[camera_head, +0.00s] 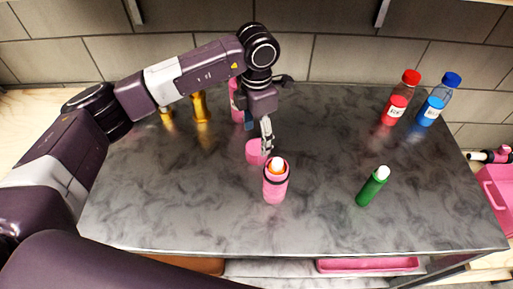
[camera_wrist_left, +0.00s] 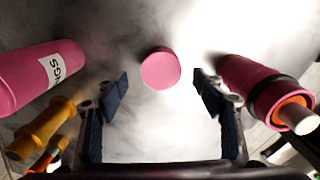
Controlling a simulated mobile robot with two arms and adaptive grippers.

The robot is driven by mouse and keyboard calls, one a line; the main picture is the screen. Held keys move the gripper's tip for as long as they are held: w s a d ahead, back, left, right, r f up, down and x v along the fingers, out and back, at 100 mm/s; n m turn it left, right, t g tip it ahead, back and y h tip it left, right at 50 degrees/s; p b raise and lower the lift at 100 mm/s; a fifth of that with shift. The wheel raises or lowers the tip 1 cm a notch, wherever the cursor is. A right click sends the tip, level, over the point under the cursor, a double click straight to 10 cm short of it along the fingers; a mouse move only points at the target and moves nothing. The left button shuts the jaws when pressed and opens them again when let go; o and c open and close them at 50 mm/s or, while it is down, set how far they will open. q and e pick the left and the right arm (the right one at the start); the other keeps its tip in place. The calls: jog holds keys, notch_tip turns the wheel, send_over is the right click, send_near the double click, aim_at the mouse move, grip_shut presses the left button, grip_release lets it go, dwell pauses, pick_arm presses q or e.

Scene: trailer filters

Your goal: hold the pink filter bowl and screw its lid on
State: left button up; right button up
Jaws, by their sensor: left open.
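The pink filter bowl (camera_head: 274,187) stands upright on the grey marbled tabletop. It has a dark band near its top, and an orange and white insert shows in its mouth. It also shows at the right of the left wrist view (camera_wrist_left: 245,82). The pink lid (camera_head: 254,153) sits on the table just behind the bowl, apart from it. In the left wrist view it is a round pink disc (camera_wrist_left: 161,68) between the fingers. My left gripper (camera_head: 267,146) is open, pointing down above the lid; its fingers partly cover the lid in the head view. My right gripper is out of view.
A tall pink container (camera_head: 235,98), labelled in the wrist view, and gold pieces (camera_head: 201,108) stand behind the lid. A green bottle (camera_head: 371,188) stands right of the bowl. Red (camera_head: 397,103) and blue (camera_head: 432,108) capped bottles stand back right. The table's front right is clear.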

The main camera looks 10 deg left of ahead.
aim_at(258, 146)
pick_arm(q)
notch_tip(258, 146, down, 4)
jog(key=shift+d+p, duration=0.1)
jog(key=shift+p, duration=0.75)
jog(key=shift+f, duration=0.6)
jog(key=shift+c, duration=0.4)
jog(key=c, duration=1)
